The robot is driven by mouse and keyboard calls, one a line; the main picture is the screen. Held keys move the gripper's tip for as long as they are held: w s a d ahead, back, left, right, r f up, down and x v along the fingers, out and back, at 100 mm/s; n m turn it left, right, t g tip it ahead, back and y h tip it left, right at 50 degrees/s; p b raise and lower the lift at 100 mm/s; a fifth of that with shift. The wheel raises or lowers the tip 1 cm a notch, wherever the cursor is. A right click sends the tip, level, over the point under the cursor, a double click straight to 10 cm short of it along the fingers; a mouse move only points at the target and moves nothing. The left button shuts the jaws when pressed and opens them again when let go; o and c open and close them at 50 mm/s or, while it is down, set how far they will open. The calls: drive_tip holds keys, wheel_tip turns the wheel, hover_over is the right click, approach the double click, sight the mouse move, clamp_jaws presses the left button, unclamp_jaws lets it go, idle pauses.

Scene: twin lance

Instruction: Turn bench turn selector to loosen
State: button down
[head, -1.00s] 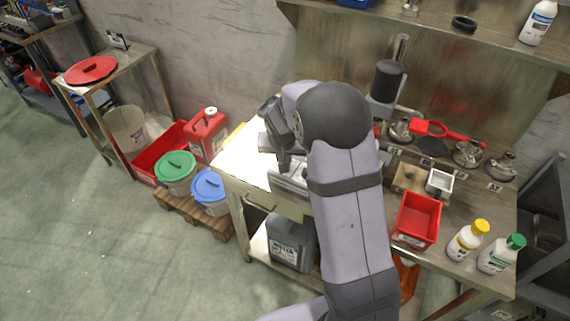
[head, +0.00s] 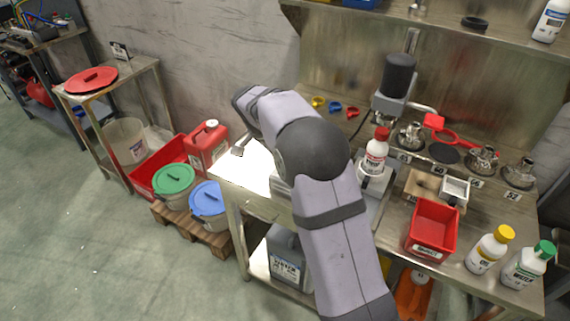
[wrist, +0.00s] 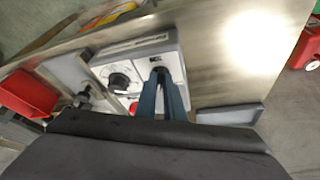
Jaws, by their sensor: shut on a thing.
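In the wrist view, a white control panel (wrist: 143,58) with a grey frame lies on the bench. My gripper (wrist: 160,72) reaches down to its right part, with its two blue fingers close together. They are shut on a small dark knob, apparently the turn selector, mostly hidden between the fingertips. A round black dial (wrist: 118,80) sits to the left on the same panel, apart from the fingers. The selector's markings and pointer cannot be read. In the head view, my arm hides the gripper and most of the panel.
A red-capped bottle (head: 376,152) stands at the machine with the black motor (head: 399,74), right of my arm. A red bin (head: 432,228) and two bottles stand at the bench's front right. Metal fittings line the back.

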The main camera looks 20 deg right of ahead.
drive_tip(key=shift+w+m, duration=0.1)
drive_tip(key=shift+m, duration=0.4)
drive_tip(key=shift+g, duration=0.3)
drive_tip(key=c, duration=1.9)
unclamp_jaws()
drive_tip(key=shift+o, duration=0.2)
drive_tip(key=shift+a+r, duration=0.1)
drive_tip(key=shift+r, duration=0.05)
drive_tip(key=v, duration=0.7)
drive_tip(key=shift+b, duration=0.45)
